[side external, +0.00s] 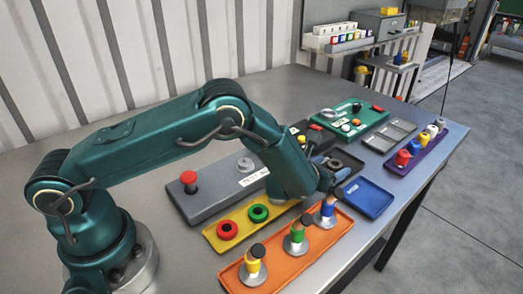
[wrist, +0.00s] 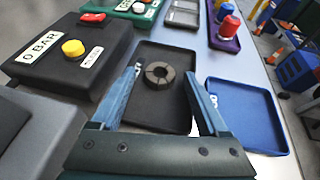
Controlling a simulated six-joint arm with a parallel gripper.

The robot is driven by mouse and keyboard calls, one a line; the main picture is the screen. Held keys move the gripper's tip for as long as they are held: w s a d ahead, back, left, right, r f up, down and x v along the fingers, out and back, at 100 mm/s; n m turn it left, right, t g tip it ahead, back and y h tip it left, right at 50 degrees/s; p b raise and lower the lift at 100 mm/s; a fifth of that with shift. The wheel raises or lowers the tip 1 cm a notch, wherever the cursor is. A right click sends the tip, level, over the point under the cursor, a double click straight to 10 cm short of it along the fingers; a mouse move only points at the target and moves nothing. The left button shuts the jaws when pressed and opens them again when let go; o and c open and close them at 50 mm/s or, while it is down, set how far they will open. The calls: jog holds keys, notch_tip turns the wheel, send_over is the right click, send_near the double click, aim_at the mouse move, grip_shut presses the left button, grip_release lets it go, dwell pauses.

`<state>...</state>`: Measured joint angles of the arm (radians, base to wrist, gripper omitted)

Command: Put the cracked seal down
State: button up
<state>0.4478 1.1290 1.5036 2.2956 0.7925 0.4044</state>
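The cracked seal (wrist: 159,75), a dark ring with splits across it, lies in the black tray (wrist: 178,119) in the wrist view. My gripper (wrist: 163,73) is open, its blue fingers spread to either side of the seal in the picture, with a gap at each side. Neither finger appears to touch it. In the side external view my gripper (side external: 326,167) is low over the black tray, and the seal (side external: 336,163) shows partly behind it. An empty blue tray (wrist: 243,112) lies just right of the black tray.
A black box (wrist: 68,55) marked 0 BAR, with a yellow button, stands left of the black tray. A yellow tray (side external: 243,235) holds red and green rings. An orange tray (side external: 285,272) holds upright posts. A purple tray (side external: 417,157) holds several coloured pieces.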

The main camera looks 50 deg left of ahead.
jog(key=shift+r, duration=0.2)
jog(key=v, duration=1)
jog(key=shift+s+d, duration=0.1)
jog(key=shift+s, duration=0.2)
jog(key=shift+s+r, duration=0.35)
jog(key=shift+s, duration=0.2)
jog(key=s+a+r+n+g+y, duration=0.35)
jog(key=s+a+n, duration=0.4)
jog(key=n, duration=0.25)
jog(key=s+a+r+n+g+y, duration=0.2)
jog(key=s+a+r+n+g, duration=0.3)
jog(key=a+n, duration=0.4)
jog(key=s+d+r+n+h, duration=0.2)
jog(key=s+d+n+h, duration=0.6)
jog(key=d+n, duration=0.3)
jog(key=s+n+t, duration=0.1)
jog(key=n, duration=0.3)
jog(key=shift+d+r, duration=0.2)
jog(key=shift+r, duration=0.05)
